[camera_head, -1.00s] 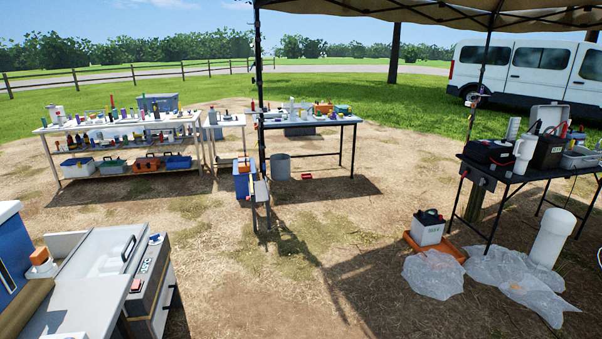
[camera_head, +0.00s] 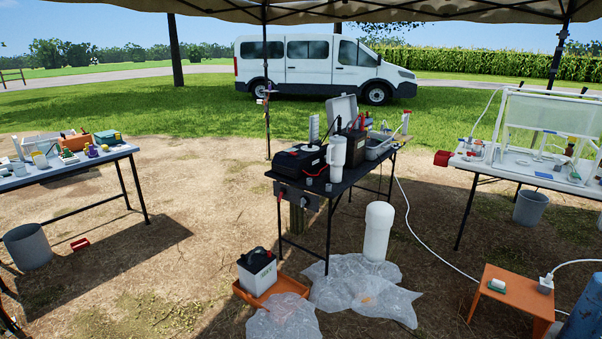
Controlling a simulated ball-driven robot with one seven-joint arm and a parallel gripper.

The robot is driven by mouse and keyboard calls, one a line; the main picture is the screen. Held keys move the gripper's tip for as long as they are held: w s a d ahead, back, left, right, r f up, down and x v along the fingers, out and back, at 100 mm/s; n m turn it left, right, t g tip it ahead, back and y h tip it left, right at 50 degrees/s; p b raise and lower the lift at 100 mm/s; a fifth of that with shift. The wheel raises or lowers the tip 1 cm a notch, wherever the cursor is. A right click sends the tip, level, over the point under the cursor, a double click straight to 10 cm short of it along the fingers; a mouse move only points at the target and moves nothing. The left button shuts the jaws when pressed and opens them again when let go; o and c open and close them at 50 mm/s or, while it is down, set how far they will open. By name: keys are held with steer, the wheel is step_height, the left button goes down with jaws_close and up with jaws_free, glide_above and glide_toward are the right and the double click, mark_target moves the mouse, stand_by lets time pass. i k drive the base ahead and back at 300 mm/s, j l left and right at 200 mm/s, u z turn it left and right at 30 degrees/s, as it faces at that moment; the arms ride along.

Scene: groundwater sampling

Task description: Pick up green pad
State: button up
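No green pad can be made out for certain. A small white block with a green underside (camera_head: 497,286) lies on the orange stool at the lower right; it is too small to tell whether the green part is a pad. A green item (camera_head: 108,137) also sits at the right end of the left table, its kind unclear. My gripper is not in view.
A black folding table (camera_head: 345,182) with instruments stands in the middle. Below it are a battery in an orange tray (camera_head: 285,284), a white cylinder (camera_head: 378,231) and plastic sheeting (camera_head: 340,290). A hose crosses the ground toward the orange stool (camera_head: 515,300). Bare ground lies left of centre.

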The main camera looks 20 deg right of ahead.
mark_target(498, 285)
steer(key=i+l+z, duration=0.15)
steer(key=i+z, duration=0.15)
steer(key=z, duration=0.15)
steer(key=i+z, duration=0.65)
steer(key=z, duration=0.2)
steer(key=i+l+u, duration=0.15)
steer(key=i+l, duration=0.15)
steer(key=i, duration=0.25)
steer(key=i+l+u, duration=0.15)
steer(key=i+l, duration=0.2)
steer(key=i, duration=0.2)
steer(key=i+l+u, duration=0.4)
steer(key=l, duration=0.3)
steer(key=i+l+u, duration=0.4)
steer(key=l, duration=0.4)
